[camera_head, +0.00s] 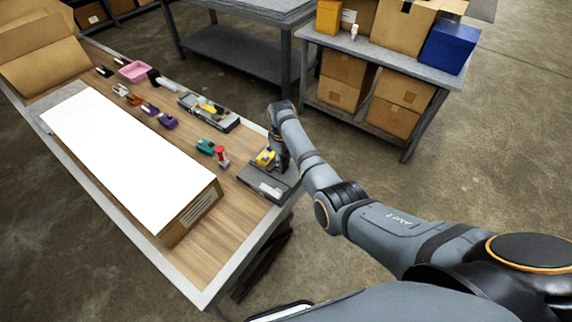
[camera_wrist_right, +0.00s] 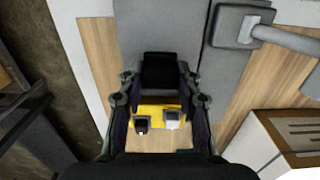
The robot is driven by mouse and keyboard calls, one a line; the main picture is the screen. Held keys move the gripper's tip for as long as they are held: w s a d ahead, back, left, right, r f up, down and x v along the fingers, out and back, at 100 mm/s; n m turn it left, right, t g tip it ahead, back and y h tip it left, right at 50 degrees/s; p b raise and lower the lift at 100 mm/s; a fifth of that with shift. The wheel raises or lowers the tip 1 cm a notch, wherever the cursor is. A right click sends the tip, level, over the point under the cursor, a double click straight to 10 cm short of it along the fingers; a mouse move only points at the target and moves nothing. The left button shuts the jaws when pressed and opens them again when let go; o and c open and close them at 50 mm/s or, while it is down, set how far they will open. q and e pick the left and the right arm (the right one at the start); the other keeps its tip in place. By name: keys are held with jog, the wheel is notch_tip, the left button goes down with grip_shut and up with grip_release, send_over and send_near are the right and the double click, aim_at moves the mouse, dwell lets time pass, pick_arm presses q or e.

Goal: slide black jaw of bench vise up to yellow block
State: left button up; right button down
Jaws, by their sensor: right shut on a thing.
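The bench vise (camera_head: 254,179) is a flat grey body at the near right corner of the wooden workbench; its grey bed also shows in the right wrist view (camera_wrist_right: 160,25). The yellow block (camera_head: 265,157) sits at its far end, and in the wrist view (camera_wrist_right: 158,111) it lies between my fingers, just below the black jaw (camera_wrist_right: 160,73). Whether jaw and block touch, I cannot tell. My right gripper (camera_head: 281,160) reaches down over the vise; in the wrist view its fingertips (camera_wrist_right: 156,77) are shut on the black jaw's sides. My left gripper is not in view.
A large white-topped box (camera_head: 130,150) fills much of the bench (camera_head: 215,258). A teal item (camera_head: 205,146) and a red item (camera_head: 222,157) stand near the vise. Beyond is a grey tray (camera_head: 225,123). A shelf of cartons (camera_head: 375,62) stands behind my right arm.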

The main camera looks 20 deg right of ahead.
jog(key=shift+a+r, duration=0.1)
jog(key=shift+a, duration=0.05)
jog(key=c, duration=1.3)
grip_release()
jog(key=shift+d, duration=0.2)
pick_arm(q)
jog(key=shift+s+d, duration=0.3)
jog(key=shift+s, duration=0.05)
pick_arm(e)
jog(key=o, duration=0.4)
jog(key=shift+a, duration=0.1)
jog(key=shift+r, duration=0.25)
notch_tip(320, 180, up, 11)
jog(key=shift+r, duration=0.2)
